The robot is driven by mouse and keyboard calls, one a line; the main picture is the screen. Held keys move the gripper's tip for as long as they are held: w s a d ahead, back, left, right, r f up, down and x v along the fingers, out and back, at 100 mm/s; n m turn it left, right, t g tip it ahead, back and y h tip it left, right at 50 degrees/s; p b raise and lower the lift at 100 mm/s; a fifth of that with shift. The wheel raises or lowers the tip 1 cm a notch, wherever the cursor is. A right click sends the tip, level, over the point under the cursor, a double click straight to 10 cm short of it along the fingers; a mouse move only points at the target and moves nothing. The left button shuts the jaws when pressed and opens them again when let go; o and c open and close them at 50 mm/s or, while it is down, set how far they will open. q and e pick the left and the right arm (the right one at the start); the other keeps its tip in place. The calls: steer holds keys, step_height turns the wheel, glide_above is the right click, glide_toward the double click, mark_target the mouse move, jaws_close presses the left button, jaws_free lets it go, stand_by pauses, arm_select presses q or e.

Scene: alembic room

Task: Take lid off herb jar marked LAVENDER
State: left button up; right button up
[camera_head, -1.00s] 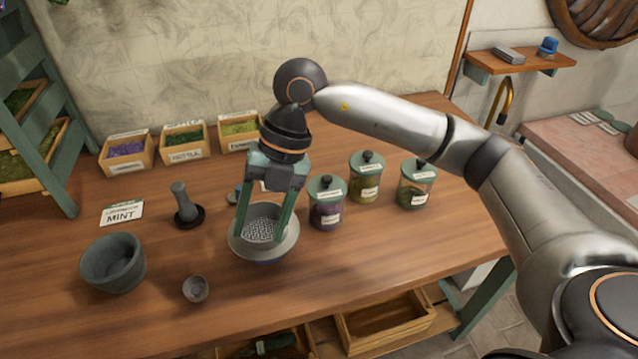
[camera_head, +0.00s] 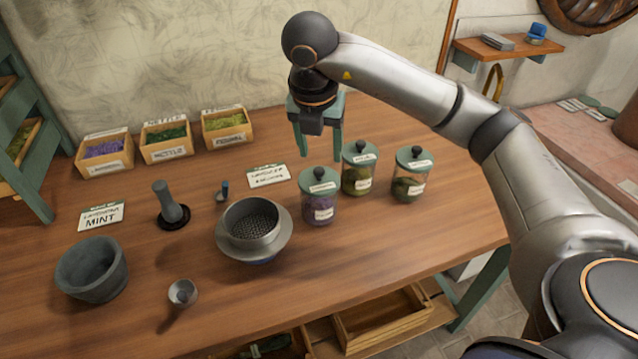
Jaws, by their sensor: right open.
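Three glass herb jars with teal lids and black knobs stand right of centre on the table. The nearest jar (camera_head: 320,208) holds purple herb; its lid (camera_head: 318,183) is on and its label is too small to read. The middle jar (camera_head: 356,180) and the right jar (camera_head: 408,187) hold green herb, with lids on. My right gripper (camera_head: 321,147) is open and empty, fingers pointing down, above and behind the nearest and middle jars. It appears clear of the lids. My left gripper is not in view.
A sieve on a bowl (camera_head: 282,243) stands left of the jars. A mortar (camera_head: 91,270), a pestle on a dark base (camera_head: 169,204), a small cup (camera_head: 183,293) and paper cards lie farther left. Herb boxes (camera_head: 167,143) line the back. Table right of the jars is clear.

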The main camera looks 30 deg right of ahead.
mark_target(319, 169)
steer(key=shift+a+p+x, duration=0.15)
steer(key=shift+x, duration=1.2)
steer(key=shift+a+p+x, duration=0.15)
steer(key=shift+a+x, duration=0.05)
steer(key=shift+x, duration=1.1)
steer(key=shift+w, duration=0.1)
jaws_close()
